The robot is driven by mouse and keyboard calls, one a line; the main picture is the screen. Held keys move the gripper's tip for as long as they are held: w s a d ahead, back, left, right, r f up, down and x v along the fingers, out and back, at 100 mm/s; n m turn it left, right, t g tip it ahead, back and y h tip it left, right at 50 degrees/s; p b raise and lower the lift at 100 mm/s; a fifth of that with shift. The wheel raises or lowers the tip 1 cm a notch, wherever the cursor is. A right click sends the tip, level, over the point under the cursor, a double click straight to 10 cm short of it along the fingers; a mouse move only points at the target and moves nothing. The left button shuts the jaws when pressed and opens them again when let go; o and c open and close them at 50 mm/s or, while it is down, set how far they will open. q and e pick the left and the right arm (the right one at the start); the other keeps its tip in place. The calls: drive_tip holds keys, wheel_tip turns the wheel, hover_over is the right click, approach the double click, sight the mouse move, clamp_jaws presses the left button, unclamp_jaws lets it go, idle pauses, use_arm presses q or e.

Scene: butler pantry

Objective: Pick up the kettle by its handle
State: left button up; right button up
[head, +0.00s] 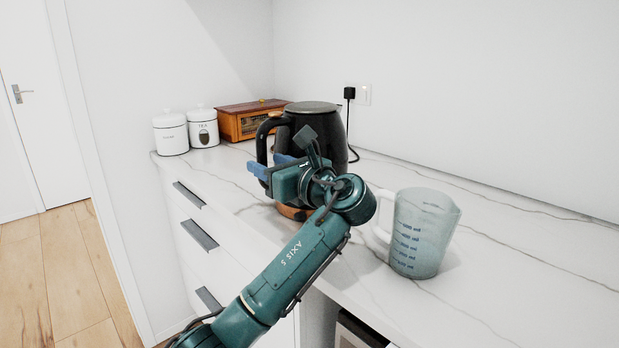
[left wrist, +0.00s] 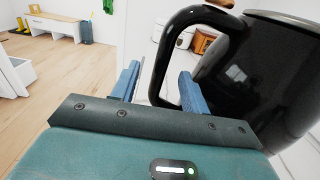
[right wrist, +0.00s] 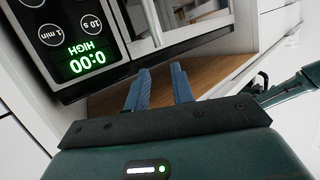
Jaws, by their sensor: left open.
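The black kettle (head: 310,120) stands upright on the marble counter. Its black handle (head: 265,140) is on its left side and shows large in the left wrist view (left wrist: 162,75). My left gripper (head: 270,165) is at the handle, in front of the kettle. Its two blue fingers are open, with the handle's upright bar showing between them in the left wrist view. I cannot tell whether either finger touches it. My arm hides part of the kettle's lower body. My right gripper (right wrist: 160,80) shows only in its own wrist view, open and empty.
A measuring jug (head: 424,235) stands to the right of my left wrist. White canisters (head: 171,135) and a wooden box (head: 250,120) are at the back left. A black plug (head: 349,94) is in the wall. A microwave panel (right wrist: 75,40) is close to my right gripper.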

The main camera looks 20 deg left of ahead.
use_arm(q)
drive_tip(key=x, duration=0.4)
drive_tip(key=shift+w+a+b, duration=0.1)
drive_tip(key=shift+a+b, duration=0.2)
drive_tip(key=shift+a, duration=0.05)
drive_tip(key=shift+c, duration=0.4)
clamp_jaws()
idle(0.5)
drive_tip(key=shift+r, duration=0.2)
